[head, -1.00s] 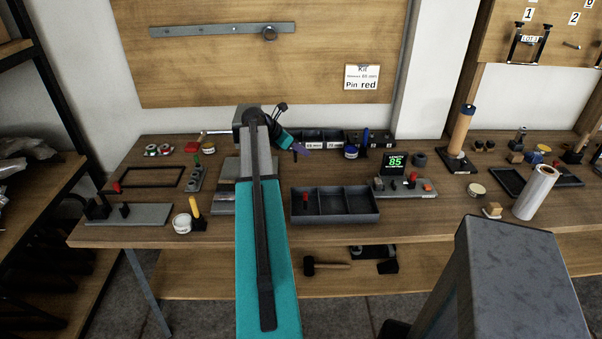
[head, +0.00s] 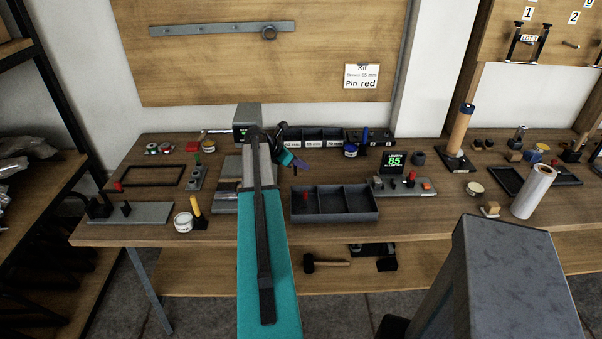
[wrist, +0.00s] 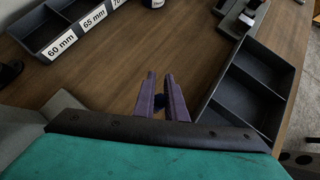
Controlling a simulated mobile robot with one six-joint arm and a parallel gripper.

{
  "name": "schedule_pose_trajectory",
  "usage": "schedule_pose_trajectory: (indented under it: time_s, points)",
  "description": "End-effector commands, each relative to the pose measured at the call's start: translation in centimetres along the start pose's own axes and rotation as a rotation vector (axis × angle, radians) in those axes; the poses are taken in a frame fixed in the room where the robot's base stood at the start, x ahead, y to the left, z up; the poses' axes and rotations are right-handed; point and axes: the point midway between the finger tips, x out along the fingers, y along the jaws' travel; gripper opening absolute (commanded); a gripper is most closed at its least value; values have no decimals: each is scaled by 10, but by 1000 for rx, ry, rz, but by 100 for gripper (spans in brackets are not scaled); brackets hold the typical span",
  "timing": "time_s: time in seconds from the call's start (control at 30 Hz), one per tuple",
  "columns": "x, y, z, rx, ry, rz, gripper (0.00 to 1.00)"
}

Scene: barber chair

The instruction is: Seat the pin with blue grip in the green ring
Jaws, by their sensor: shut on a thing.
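My gripper (wrist: 160,98) points down over the bench. Its two purple fingers are close together around a small dark-blue piece (wrist: 159,102), which looks like the blue grip of the pin; the rest of the pin is hidden. In the head view my gripper (head: 300,163) hangs behind and above the left end of the grey divided tray (head: 336,217). I cannot make out the green ring for sure; a small grey block (head: 195,178) at the left carries a green-topped piece (head: 198,158).
Bins labelled 60 mm and 65 mm (wrist: 80,38) stand behind the gripper. A blue-handled upright tool (head: 364,138) and a jar (head: 350,151) stand right of it. A control box with a green 85 display (head: 395,160) is further right.

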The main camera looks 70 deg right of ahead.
Motion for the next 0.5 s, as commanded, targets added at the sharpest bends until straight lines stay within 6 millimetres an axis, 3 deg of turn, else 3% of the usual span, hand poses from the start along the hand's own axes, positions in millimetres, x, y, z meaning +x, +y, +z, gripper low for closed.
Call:
schedule_pose_trajectory:
  time_s: [0.5]
  points:
    - [26, -1, -25, 0, 0, -1, 0]
